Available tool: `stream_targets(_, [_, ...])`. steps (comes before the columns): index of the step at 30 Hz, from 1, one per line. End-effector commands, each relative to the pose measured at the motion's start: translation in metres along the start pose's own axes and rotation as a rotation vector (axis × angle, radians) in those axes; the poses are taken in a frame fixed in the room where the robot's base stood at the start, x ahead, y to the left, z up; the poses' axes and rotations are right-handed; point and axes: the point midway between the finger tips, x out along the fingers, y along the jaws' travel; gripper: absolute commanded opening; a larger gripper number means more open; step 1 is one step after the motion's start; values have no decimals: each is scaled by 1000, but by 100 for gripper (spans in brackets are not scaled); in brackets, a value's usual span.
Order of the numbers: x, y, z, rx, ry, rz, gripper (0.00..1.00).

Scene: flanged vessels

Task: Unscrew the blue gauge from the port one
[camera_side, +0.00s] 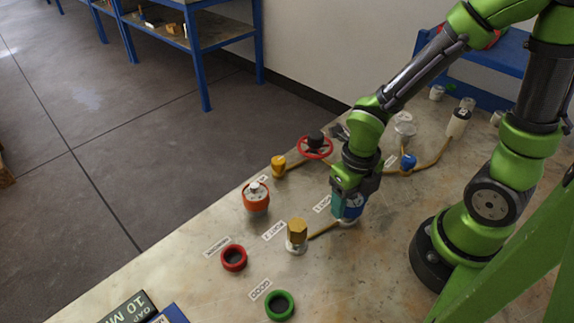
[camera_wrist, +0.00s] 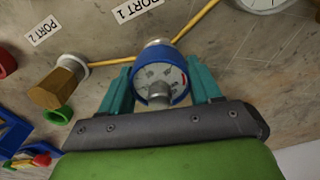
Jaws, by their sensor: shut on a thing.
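In the side view my gripper (camera_side: 349,206) points down at the port, and mostly hides the gauge. The white base of port one (camera_side: 346,222) shows just below. I cannot tell how far the gauge is threaded on.
A brass hex cap (camera_side: 297,231) stands on port two, left of my gripper. A red ring (camera_side: 233,258) and a green ring (camera_side: 279,305) lie nearer the front.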

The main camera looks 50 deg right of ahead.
Motion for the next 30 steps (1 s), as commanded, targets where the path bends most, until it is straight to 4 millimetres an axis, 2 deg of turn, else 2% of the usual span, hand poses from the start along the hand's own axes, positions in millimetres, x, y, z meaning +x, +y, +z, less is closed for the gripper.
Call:
stream_targets(18, [-24,0,1,3,-3,1,27])
stream_targets(30, [-26,0,1,2,-2,1,27])
